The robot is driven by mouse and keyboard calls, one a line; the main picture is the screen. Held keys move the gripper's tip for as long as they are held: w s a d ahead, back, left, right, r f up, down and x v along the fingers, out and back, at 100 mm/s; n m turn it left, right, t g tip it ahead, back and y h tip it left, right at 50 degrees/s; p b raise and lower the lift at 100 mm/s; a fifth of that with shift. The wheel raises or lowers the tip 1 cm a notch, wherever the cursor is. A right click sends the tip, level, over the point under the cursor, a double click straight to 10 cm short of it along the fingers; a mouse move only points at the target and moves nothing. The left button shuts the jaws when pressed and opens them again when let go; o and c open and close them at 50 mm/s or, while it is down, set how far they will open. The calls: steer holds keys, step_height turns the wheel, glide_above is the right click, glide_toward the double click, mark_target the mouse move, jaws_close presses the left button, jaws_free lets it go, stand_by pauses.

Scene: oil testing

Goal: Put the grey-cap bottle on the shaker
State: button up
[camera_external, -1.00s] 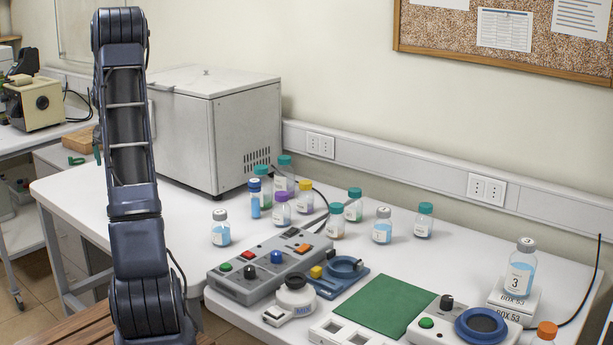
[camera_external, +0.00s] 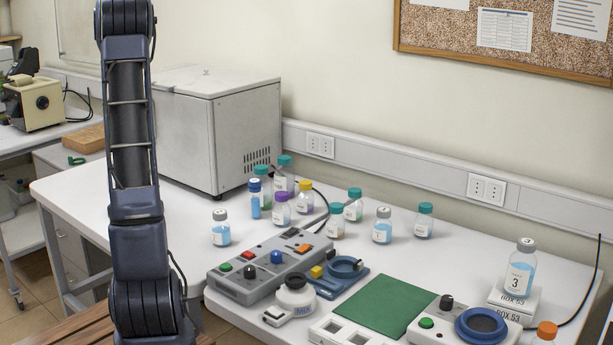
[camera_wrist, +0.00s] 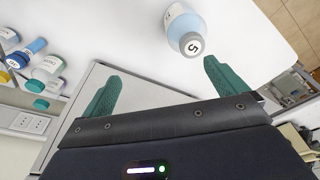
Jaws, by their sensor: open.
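In the wrist view, a grey-cap bottle (camera_wrist: 184,28) with blue liquid and a "5" on its cap stands on the white table beyond my fingers. My gripper (camera_wrist: 163,70) is open and empty, its green fingers apart from the bottle. The external view shows grey-cap bottles at the table's left (camera_external: 220,228), middle (camera_external: 382,226) and on stacked boxes at the right (camera_external: 520,270). A unit with a round blue plate (camera_external: 482,326), green button and black knob stands at the front right. A small round device marked MIX (camera_external: 295,298) is further left. I cannot tell which is the shaker.
Several bottles with teal, blue, purple and yellow caps cluster behind the grey control box (camera_external: 270,272). A blue holder (camera_external: 342,275) sits beside that box. A green mat (camera_external: 385,305) lies at front centre. A large grey box (camera_external: 225,130) stands at the back.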

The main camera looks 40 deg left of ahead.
steer(key=w+d+r+m, duration=0.1)
steer(key=w+d+r, duration=0.2)
steer(key=d, duration=0.6)
steer(key=w+d+r+m, duration=0.1)
steer(key=w+d+r, duration=0.15)
steer(key=d, duration=0.65)
steer(key=s+d+r+m+t, duration=0.1)
steer(key=s+d+r, duration=0.1)
steer(key=d, duration=1)
steer(key=s+d+r+m+t, duration=0.1)
steer(key=s+d+r+m, duration=0.1)
steer(key=d, duration=1)
steer(key=s+d+f+m+t+h, duration=0.1)
steer(key=s+d+f+m, duration=0.2)
steer(key=s+d, duration=1.1)
steer(key=d+f, duration=0.2)
steer(key=d, duration=0.2)
steer(key=shift+s, duration=0.2)
